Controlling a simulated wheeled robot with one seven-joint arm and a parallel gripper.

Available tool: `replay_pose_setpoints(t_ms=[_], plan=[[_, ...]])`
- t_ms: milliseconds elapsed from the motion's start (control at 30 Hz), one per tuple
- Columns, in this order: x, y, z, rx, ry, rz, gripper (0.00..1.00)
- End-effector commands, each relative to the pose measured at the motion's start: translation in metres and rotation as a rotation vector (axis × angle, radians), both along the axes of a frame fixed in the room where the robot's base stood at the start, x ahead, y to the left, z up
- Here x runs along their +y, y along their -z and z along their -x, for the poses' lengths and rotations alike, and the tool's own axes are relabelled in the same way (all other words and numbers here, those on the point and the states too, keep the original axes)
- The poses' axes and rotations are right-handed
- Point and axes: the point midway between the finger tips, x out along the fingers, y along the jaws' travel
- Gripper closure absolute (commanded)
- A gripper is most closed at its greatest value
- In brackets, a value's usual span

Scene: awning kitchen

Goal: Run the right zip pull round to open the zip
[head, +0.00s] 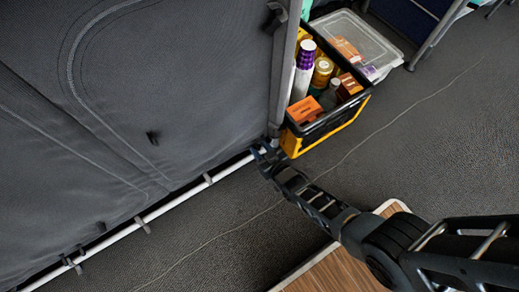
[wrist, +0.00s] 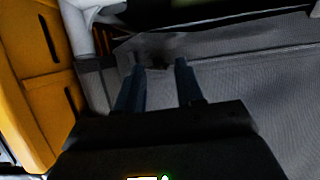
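A dark grey fabric panel (head: 190,70) with curved zip lines fills the left of the head view. A small black tab (head: 152,138) hangs on it; I cannot tell whether it is the right zip pull. My gripper (head: 262,153) is at the panel's lower right corner, beside the upright pole. In the wrist view my gripper (wrist: 160,68) has its two fingers apart, pointing at grey fabric (wrist: 250,80). A small, blurred dark thing (wrist: 157,52) lies just beyond and between the fingertips. It may be a zip pull. I see nothing clearly gripped.
A yellow-and-black crate (head: 325,137) of bottles and boxes stands right beside my gripper; its yellow side shows in the wrist view (wrist: 40,85). A clear lidded box (head: 385,50) is behind. A white rail (head: 125,232) runs under the panel. Grey floor (head: 225,235) is open in front.

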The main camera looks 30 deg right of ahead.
Motion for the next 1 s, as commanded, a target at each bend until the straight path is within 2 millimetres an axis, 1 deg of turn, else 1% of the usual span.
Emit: replay_pose_setpoints(t_ms=[33, 133, 400, 767, 800, 1000], plan=[[0.0002, 0.0034, -0.0039, 0.000, 0.000, 0.000, 0.63], [0.0002, 0.0035, -0.0080, 0.000, 0.000, -0.001, 0.63], [0.0001, 0.0030, -0.0084, 0.001, 0.000, -0.001, 0.64], [0.0000, 0.0031, -0.0082, 0.000, 0.000, -0.001, 0.98], [-0.0001, 0.0031, -0.0082, 0.000, 0.000, -0.001, 1.00], [-0.0002, 0.0031, -0.0082, 0.000, 0.001, -0.001, 1.00]])
